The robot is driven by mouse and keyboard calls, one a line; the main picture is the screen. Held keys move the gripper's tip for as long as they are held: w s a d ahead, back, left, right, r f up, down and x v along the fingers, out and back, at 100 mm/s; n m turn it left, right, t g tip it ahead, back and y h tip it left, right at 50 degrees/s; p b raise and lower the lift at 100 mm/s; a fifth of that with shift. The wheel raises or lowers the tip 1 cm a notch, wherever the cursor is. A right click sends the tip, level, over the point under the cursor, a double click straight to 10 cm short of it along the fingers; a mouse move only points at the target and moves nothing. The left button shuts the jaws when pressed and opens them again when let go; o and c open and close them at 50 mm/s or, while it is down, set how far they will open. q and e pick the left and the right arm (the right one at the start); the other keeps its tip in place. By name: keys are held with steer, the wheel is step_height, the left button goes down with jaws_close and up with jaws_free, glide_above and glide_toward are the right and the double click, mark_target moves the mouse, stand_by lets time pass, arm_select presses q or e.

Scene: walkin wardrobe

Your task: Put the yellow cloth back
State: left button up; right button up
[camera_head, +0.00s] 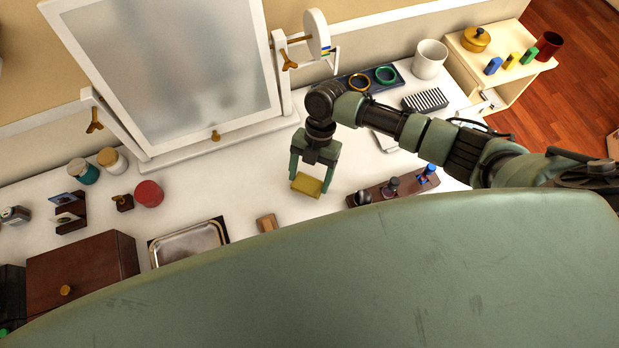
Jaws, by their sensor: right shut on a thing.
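The yellow cloth (307,185) is a small folded block between the fingers of my right gripper (308,180). That gripper points down over the white dresser top (245,190), in front of the mirror, and is shut on the cloth. I cannot tell whether the cloth touches the surface or hangs just above it. My right arm reaches in from the right. My left gripper is not in view.
A framed mirror (165,65) stands behind. A metal tray (188,243), a small wooden block (267,223) and a wooden rack with bottles (393,188) lie in front. A dark wooden box (82,268) and red jar (149,193) stand left. A white cup (430,58) stands back right.

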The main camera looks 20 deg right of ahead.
step_height(320, 180, down, 2)
steer(key=shift+f, duration=0.1)
steer(key=shift+f, duration=0.15)
steer(key=o, duration=1.2)
steer(key=shift+r, duration=0.2)
steer(key=b+v, duration=0.3)
steer(key=v, duration=0.9)
